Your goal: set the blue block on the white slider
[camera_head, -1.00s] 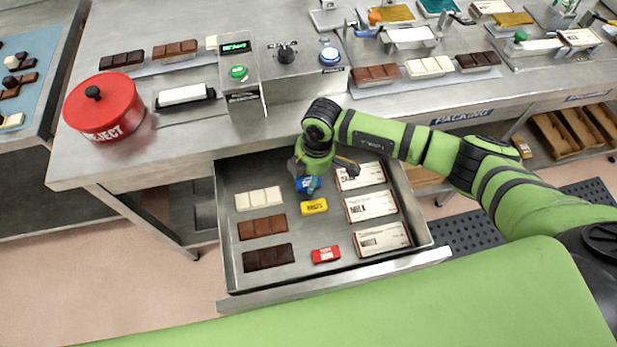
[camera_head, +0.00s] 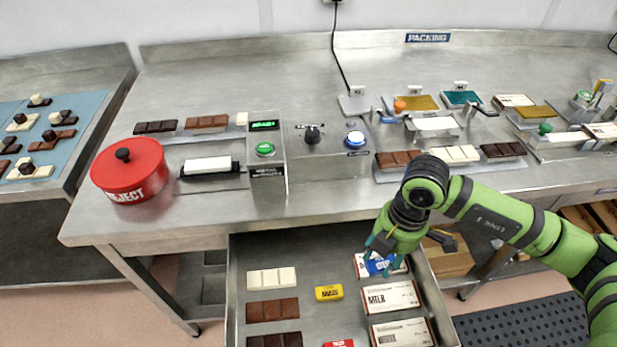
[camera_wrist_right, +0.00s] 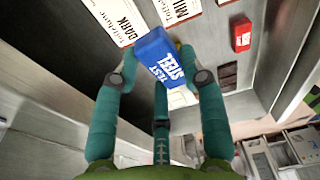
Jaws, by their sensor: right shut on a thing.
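The blue block (camera_head: 377,266) is held in my right gripper (camera_head: 388,250), above the dark-labelled box at the drawer's right side. In the right wrist view the fingers (camera_wrist_right: 150,85) close around the blue block (camera_wrist_right: 157,58), whose white lettering faces the camera. A white bar on a black base (camera_head: 207,165) lies on the bench beside the red reject pot. Other white pieces sit on fixtures at the right: one near an orange knob (camera_head: 436,124), one near a green knob (camera_head: 560,138). I cannot tell which is the white slider. My left gripper is out of view.
The open drawer (camera_head: 235,300) holds chocolate bars, boxes and a yellow block (camera_head: 329,292). A red reject pot (camera_head: 130,172) and a control box (camera_head: 266,170) stand on the bench. A row of bars (camera_head: 450,156) lies near the bench's front edge. The rear bench is mostly clear.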

